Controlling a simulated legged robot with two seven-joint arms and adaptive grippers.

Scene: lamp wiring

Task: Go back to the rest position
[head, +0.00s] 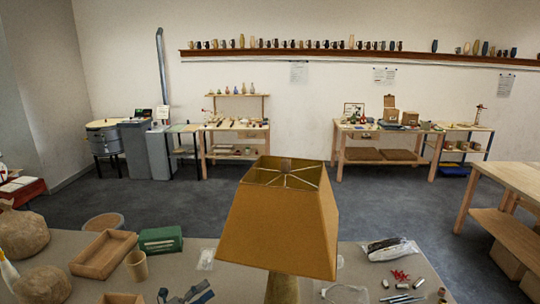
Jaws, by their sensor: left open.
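A lamp with a mustard-yellow tapered shade (272,225) stands at the front middle of the grey work table. Its shade is upright, and its light-brown base (282,291) runs out of the bottom of the picture. Only the dark tips of my left gripper (187,295) show at the bottom edge, left of the lamp base and apart from it. They are spread, with nothing seen between them. The rest of my left arm is below the picture. My right gripper does not show.
On the table (225,284), left, are a wooden tray (104,254), a green box (161,240), a cup (138,265) and rounded brown lumps (22,233). Right are a plastic bag (390,249), red bits (400,275) and metal cylinders (402,298). Open floor (400,205) lies beyond.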

